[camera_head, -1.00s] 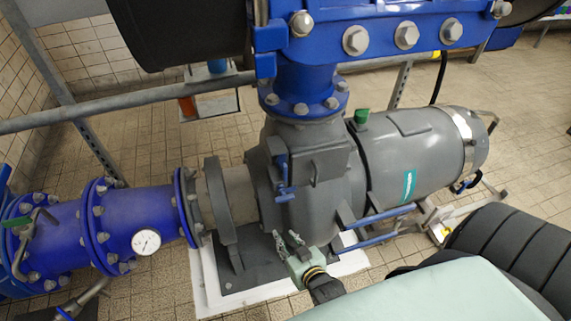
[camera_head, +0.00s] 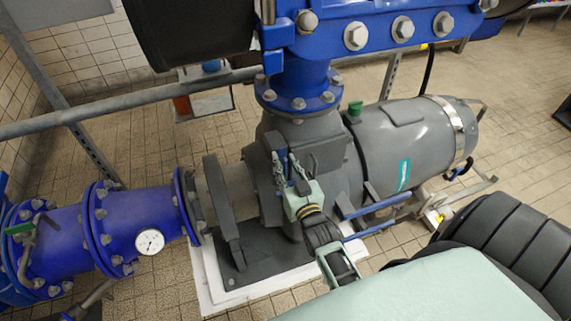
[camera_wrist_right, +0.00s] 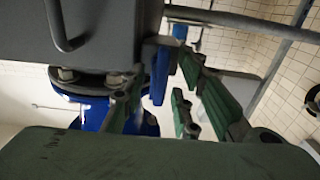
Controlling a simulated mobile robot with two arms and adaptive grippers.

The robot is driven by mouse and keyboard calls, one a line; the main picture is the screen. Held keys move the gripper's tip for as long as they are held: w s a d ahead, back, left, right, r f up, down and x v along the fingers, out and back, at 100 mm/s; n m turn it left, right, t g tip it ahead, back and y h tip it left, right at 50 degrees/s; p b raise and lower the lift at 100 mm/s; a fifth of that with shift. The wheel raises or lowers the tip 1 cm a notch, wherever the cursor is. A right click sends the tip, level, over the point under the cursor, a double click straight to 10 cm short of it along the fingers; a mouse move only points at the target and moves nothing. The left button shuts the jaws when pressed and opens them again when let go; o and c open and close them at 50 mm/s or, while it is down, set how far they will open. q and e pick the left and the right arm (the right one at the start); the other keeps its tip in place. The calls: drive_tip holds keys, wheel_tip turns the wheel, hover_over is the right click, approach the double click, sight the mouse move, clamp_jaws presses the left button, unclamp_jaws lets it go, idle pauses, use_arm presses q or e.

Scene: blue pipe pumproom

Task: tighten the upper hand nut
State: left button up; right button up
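The small blue hand nuts sit at the left edge of the grey pump's square cover (camera_head: 326,155). The upper hand nut (camera_head: 282,156) shows as a bit of blue between and behind the fingertips of my right gripper (camera_head: 285,165); the lower one is hidden behind this gripper. My right gripper is open, its two fingers spread and pointing up at the nuts. In the right wrist view its green-padded fingers (camera_wrist_right: 182,92) are apart, with small blue parts (camera_wrist_right: 180,32) beyond them. I cannot tell whether a finger touches a nut. My left gripper is not in view.
The grey pump body (camera_head: 405,150) stands close on the right. Blue flanged piping with a gauge (camera_head: 150,241) is at the left, and a large bolted blue flange (camera_head: 380,30) overhead. Blue bars (camera_head: 375,208) run low beside my right arm.

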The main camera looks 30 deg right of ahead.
drive_tip(key=shift+c, duration=0.3)
clamp_jaws()
drive_tip(key=shift+m, duration=0.3)
drive_tip(key=m+p, duration=0.1)
drive_tip(key=m, duration=0.1)
drive_tip(key=shift+m, duration=0.3)
drive_tip(key=m, duration=0.2)
drive_tip(key=m+p, duration=0.1)
drive_tip(key=m, duration=0.1)
drive_tip(key=shift+d+f+m, duration=0.1)
drive_tip(key=shift+d+m, duration=0.1)
drive_tip(key=shift+m, duration=0.1)
drive_tip(key=m, duration=0.2)
drive_tip(key=shift+f+m, duration=0.1)
drive_tip(key=shift+m, duration=0.3)
drive_tip(key=shift+d+f+m+b, duration=0.1)
drive_tip(key=shift+m+b, duration=0.3)
drive_tip(key=shift+m, duration=1.4)
drive_tip(key=shift+f+m+b, duration=0.1)
drive_tip(key=shift+m+b, duration=0.3)
drive_tip(key=shift+m, duration=1.4)
